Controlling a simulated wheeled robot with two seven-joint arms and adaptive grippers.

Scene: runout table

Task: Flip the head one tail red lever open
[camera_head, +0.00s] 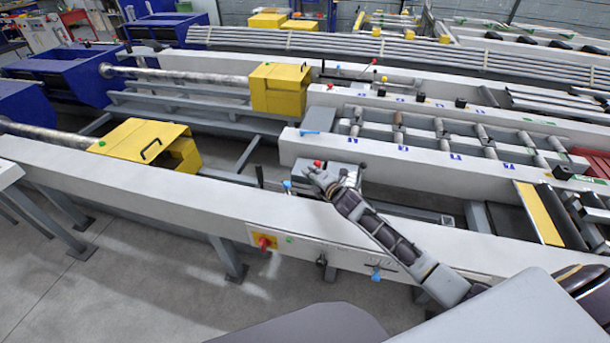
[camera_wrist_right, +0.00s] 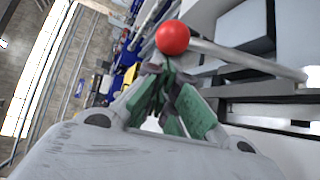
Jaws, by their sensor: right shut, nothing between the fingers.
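The red lever shows in the right wrist view as a red ball knob (camera_wrist_right: 172,37) on a grey rod (camera_wrist_right: 250,60) that runs to the right. In the head view its red knob (camera_head: 317,163) shows by the grey box on the near machine. My right gripper (camera_head: 312,178) is at the knob in the head view. In the right wrist view my right gripper (camera_wrist_right: 163,75) is shut and empty, its green-padded fingers together just below the knob. I cannot tell whether they touch it. My left gripper is not in view.
A long white beam (camera_head: 200,197) runs across the front, with a red knob on a yellow plate (camera_head: 264,241) and a blue handle (camera_head: 376,272). Yellow covers (camera_head: 145,143) stand to the left. A second red-tipped lever (camera_head: 374,61) is farther back.

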